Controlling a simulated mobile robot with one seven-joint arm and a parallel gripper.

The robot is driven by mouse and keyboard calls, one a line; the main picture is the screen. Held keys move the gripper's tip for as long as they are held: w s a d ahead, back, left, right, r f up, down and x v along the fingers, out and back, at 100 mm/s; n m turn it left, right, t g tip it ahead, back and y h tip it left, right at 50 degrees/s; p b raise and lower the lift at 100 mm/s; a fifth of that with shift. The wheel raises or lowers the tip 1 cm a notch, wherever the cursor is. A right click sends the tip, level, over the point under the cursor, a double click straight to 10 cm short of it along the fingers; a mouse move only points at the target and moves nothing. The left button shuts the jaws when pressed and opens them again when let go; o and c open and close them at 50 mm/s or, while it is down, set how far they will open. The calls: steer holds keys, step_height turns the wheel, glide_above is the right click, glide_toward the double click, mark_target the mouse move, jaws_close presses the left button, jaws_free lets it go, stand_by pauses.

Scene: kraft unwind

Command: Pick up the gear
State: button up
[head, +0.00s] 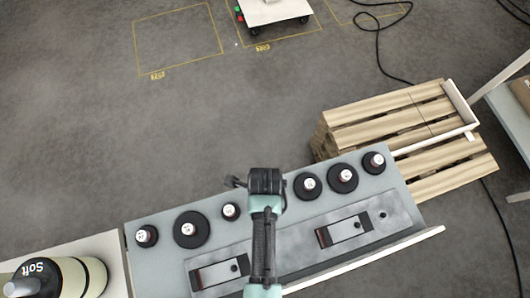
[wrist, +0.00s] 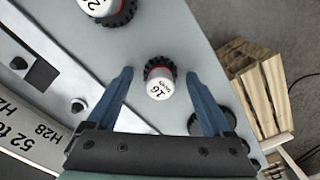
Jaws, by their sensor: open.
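A small dark toothed gear (wrist: 159,88) with a white, red-banded hub marked 16 stands on the grey bench top in the wrist view. My gripper (wrist: 158,74) is open, with its blue fingers apart on either side of this gear in the picture. No contact shows, and the height gap is hard to judge. In the head view my gripper (head: 264,182) is above the bench between two groups of gears, its fingertips not clearly seen. I cannot tell which head-view gear is the one marked 16.
Wooden pallets (head: 400,115) stand behind right. A large roll (head: 75,278) is at left.

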steer(key=shift+f, duration=0.1)
jaws_close()
stand_by(0.4)
